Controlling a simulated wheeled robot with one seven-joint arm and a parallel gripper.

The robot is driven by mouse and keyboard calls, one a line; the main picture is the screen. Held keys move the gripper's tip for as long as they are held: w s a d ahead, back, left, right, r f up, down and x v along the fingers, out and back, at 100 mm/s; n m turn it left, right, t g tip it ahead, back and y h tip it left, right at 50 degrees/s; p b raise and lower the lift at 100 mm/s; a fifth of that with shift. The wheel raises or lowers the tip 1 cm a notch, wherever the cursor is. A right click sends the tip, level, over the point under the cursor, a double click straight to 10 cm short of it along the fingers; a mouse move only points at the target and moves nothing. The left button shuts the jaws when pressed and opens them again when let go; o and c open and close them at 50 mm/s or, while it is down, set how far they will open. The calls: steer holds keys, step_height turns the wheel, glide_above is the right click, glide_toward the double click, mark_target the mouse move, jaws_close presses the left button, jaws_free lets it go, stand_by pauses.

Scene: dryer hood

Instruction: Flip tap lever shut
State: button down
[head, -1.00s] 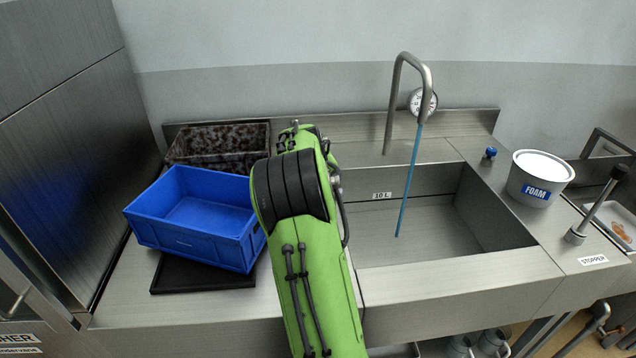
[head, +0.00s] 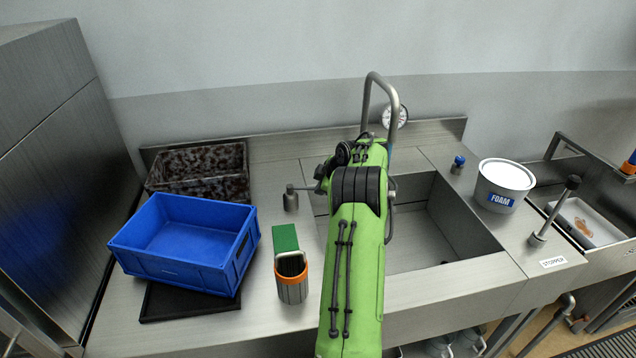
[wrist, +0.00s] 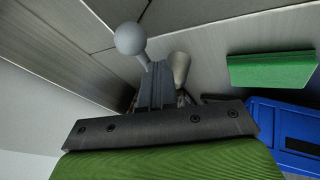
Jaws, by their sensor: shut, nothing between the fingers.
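A short grey post with a thin side lever (head: 291,199) stands on the counter left of the sink, beside my arm; it looks like the tap lever. In the wrist view a pale ball knob on a rod (wrist: 130,39) and a rounded grey cone (wrist: 180,68) show just past my fingers. My gripper (wrist: 155,80) is shut and empty, close to the knob's rod; I cannot tell if they touch.
A blue crate (head: 185,240) sits on a black tray at the left, with a speckled bin (head: 200,168) behind it. The foam tub (head: 503,185) and stopper handle (head: 553,212) are at the right.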

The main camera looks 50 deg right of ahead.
steer(key=shift+w+d+r+p, duration=0.1)
steer(key=shift+w+d+p, duration=0.2)
steer(key=shift+d+p, duration=0.4)
steer(key=shift+w+d+p, duration=0.3)
steer(key=shift+d+p, duration=0.15)
steer(key=shift+p, duration=0.3)
